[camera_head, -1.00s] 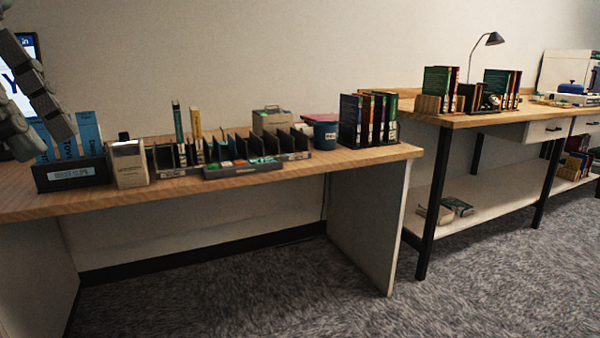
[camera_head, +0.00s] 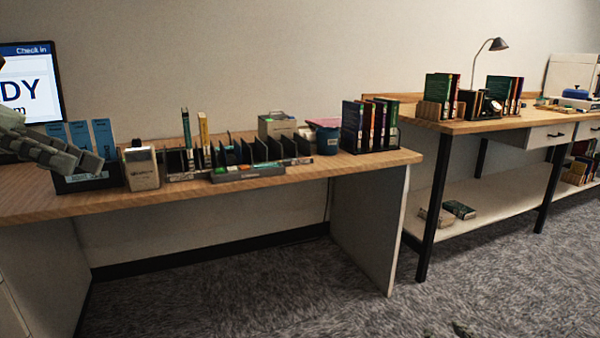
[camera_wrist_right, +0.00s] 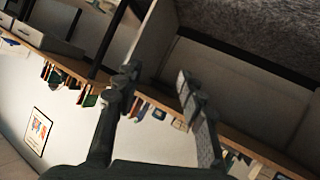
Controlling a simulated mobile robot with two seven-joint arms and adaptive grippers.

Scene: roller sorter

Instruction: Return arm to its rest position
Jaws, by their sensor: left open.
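My left gripper (camera_head: 70,156) enters at the left edge of the head view, in front of the blue-folder holder and the screen. Only part of it shows, and nothing is seen in it. My right gripper (camera_wrist_right: 157,90) shows in the right wrist view with its two fingers apart and nothing between them. A small grey tip, probably of the same gripper (camera_head: 460,329), shows at the bottom edge of the head view, over the carpet. The rest of both arms is out of sight.
The near desk (camera_head: 240,192) holds blue folders (camera_head: 103,138), a beige box (camera_head: 141,168), a slotted sorter (camera_head: 250,172), a blue bin (camera_head: 327,139) and a row of books (camera_head: 366,124). A second table (camera_head: 480,124) stands at the right. The carpet (camera_head: 300,290) in front is clear.

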